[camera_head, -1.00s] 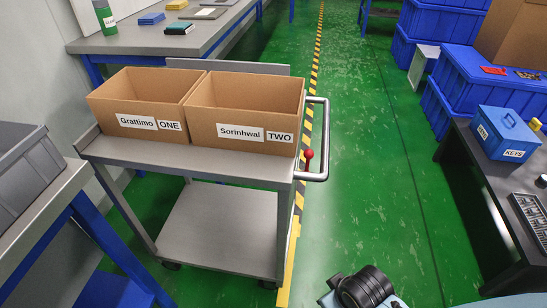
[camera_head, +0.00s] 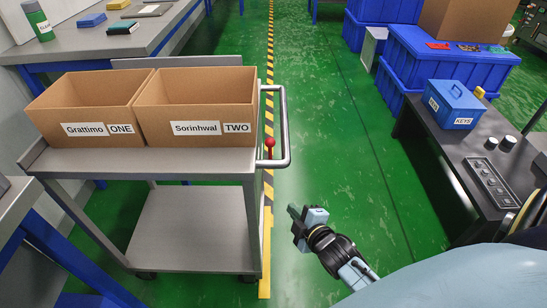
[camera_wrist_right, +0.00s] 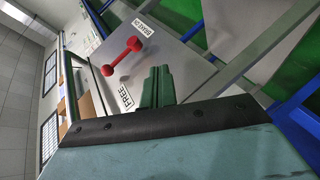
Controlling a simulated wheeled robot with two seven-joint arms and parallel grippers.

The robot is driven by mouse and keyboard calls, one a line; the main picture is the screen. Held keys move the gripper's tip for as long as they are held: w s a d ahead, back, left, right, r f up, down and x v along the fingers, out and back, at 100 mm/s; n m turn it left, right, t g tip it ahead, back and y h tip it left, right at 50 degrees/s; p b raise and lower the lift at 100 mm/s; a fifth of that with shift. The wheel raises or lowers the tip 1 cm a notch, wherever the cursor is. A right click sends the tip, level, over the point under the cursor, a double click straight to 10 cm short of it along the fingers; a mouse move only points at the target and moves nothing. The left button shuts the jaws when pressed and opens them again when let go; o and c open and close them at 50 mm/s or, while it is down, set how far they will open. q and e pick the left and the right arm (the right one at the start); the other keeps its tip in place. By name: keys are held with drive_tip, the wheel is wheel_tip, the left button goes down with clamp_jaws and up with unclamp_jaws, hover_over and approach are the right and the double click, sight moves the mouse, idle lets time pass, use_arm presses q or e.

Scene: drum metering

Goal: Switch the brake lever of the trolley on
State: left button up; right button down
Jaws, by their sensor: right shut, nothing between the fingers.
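The grey trolley (camera_head: 150,162) stands at left in the head view. Its brake lever (camera_head: 269,142), with a red knob, is on the right end by the handle (camera_head: 286,130). In the right wrist view the red lever (camera_wrist_right: 122,57) lies on a grey plate between a BRAKED label (camera_wrist_right: 140,24) and a FREE label (camera_wrist_right: 125,97); I cannot tell which position it is set to. My right gripper (camera_head: 294,212) is shut and empty, right of the trolley and apart from the lever. Its closed fingers (camera_wrist_right: 158,86) show near the lever in the wrist view. My left gripper is out of view.
Two cardboard boxes, Grattimo ONE (camera_head: 88,112) and Sorinhwal TWO (camera_head: 195,110), stand on the trolley's top shelf. The green floor (camera_head: 335,140) right of the trolley is clear. A dark table with a blue KEYS box (camera_head: 453,104) stands at right.

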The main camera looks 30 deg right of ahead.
sight(270, 154)
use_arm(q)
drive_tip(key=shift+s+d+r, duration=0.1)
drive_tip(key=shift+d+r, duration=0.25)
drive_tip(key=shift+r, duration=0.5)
use_arm(e)
drive_tip(key=shift+w+d+r+n+t+y, duration=0.1)
drive_tip(key=shift+w+r+n+t+y, duration=0.25)
drive_tip(key=shift+r+n+t, duration=0.75)
drive_tip(key=shift+w+a+r+n+t+y, duration=0.1)
drive_tip(key=shift+w+r+n+t+y, duration=0.45)
drive_tip(key=shift+n, duration=0.9)
drive_tip(key=shift+w+d+r+n+t+y, duration=0.1)
drive_tip(key=shift+w+r+n+t, duration=0.05)
drive_tip(key=shift+r+n+t, duration=0.9)
drive_tip(key=shift+f, duration=0.15)
